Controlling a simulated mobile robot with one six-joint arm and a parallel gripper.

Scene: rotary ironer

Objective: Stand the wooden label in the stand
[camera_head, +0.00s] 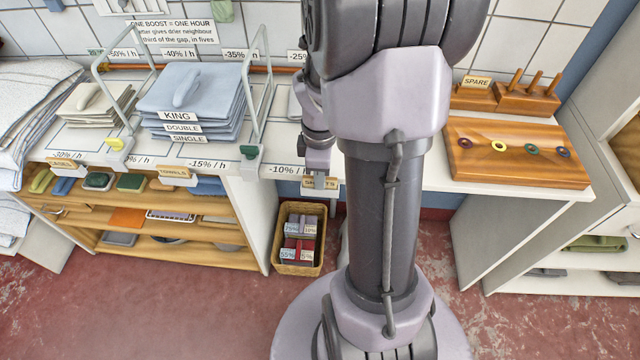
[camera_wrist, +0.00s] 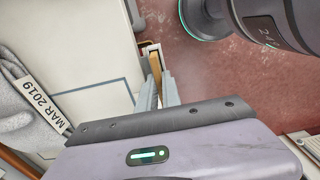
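A small wooden label (camera_head: 311,183) with dark lettering, partly covered by a finger, is at the tips of my gripper (camera_head: 321,178) in the head view. It hangs in front of the white counter's edge, above the wicker basket. In the wrist view my gripper (camera_wrist: 158,92) is shut on the label (camera_wrist: 155,64), seen nearly edge-on. Similar labels, one reading TOWELS (camera_head: 175,172) and one at the far left (camera_head: 62,164), stand along the shelf unit's top front. I cannot tell which piece is the stand; a wooden block with a SPARE label (camera_head: 476,82) is at the back right.
The wicker basket (camera_head: 285,268) holds several percent tags. Folded linen (camera_head: 190,95) sits between wire frames on the counter (camera_head: 285,160). A wooden board with coloured rings (camera_head: 510,170) and a pegged block (camera_head: 527,100) stand right. Red floor is open in front.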

